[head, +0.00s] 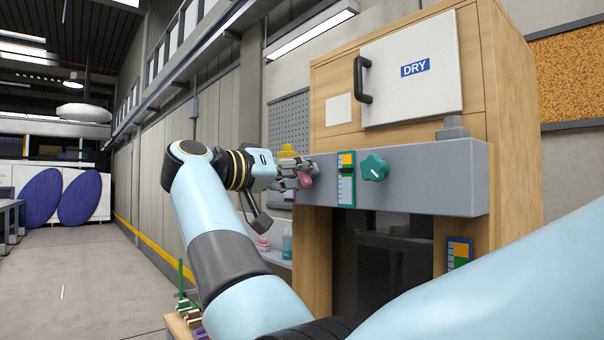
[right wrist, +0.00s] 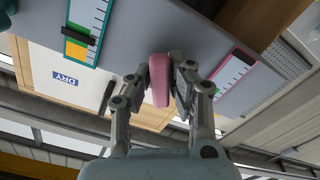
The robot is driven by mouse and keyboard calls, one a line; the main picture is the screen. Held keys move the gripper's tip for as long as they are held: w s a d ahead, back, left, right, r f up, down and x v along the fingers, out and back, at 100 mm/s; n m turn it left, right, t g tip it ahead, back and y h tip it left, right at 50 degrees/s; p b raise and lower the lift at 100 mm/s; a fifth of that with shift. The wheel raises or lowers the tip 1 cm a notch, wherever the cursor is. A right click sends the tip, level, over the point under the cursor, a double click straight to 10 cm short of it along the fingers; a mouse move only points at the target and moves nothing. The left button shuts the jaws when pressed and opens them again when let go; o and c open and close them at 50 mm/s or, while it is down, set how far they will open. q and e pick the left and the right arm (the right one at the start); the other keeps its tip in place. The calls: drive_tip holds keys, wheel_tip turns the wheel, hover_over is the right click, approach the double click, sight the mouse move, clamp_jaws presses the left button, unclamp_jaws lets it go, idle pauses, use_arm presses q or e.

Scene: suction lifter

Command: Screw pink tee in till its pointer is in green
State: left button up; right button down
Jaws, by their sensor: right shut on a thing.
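The pink tee (right wrist: 158,80) sits at the grey panel (head: 430,175) and shows end-on between the fingers in the right wrist view. My right gripper (right wrist: 160,85) is shut on it, one finger on each side. In the head view the gripper (head: 297,174) covers much of the tee (head: 305,180). The pink-framed gauge (right wrist: 236,76) beside the tee shows in the right wrist view. Its dark pointer appears on the white scale, apart from the green at the end nearer the finger, though it is small. My left gripper is not in view.
A teal star knob (head: 374,168) and a teal-framed gauge (head: 346,180) are on the same panel, right of the tee. Above is a white door (head: 412,68) marked DRY with a black handle (head: 362,80). A bottle (head: 287,240) stands on a shelf below.

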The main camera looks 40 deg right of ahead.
drive_tip(key=shift+m, duration=0.4)
